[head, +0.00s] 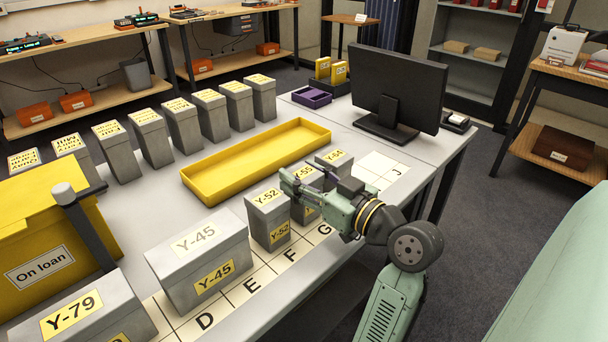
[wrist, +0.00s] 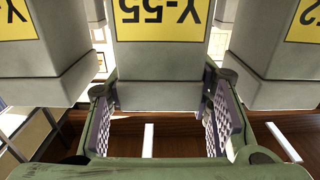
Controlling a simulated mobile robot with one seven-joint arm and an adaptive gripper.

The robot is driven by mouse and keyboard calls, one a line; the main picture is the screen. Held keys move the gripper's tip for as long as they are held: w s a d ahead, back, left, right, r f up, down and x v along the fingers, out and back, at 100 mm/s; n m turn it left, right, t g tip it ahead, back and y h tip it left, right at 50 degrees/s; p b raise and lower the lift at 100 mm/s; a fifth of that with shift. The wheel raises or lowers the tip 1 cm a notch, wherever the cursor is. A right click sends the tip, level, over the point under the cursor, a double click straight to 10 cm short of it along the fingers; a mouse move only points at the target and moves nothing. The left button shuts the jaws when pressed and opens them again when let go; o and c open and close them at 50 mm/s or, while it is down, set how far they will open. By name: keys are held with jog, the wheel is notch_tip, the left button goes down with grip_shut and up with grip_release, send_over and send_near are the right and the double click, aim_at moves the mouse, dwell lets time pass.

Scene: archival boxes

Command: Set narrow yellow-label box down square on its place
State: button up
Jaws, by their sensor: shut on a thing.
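The narrow grey Y-55 box with yellow labels (head: 302,174) stands in the front row in the head view, partly hidden by my gripper (head: 306,190). In the wrist view the Y-55 box (wrist: 160,65) appears upside down between the two chequered pads of my gripper (wrist: 162,116), which is shut on it. It looks upright and roughly square to its neighbours, near the strip cell lettered G (head: 322,230). Its foot is hidden in the head view, so I cannot tell whether it touches the table.
The Y-52 box (head: 267,220) stands close on the left and another narrow box (head: 335,160) close on the right, with slim gaps. The larger Y-45 box (head: 203,260) is further left. A yellow tray (head: 205,185) lies behind. Bare strip cells (head: 378,165) and a monitor (head: 398,88) are to the right.

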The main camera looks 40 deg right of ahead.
jog(key=shift+f, duration=0.15)
jog(key=o, duration=1.3)
jog(key=shift+o, duration=0.2)
jog(key=shift+r, duration=0.3)
jog(key=s+b, duration=0.2)
jog(key=s, duration=1)
jog(key=shift+d+b, duration=0.35)
jog(key=shift+d, duration=0.1)
jog(key=shift+f, duration=0.1)
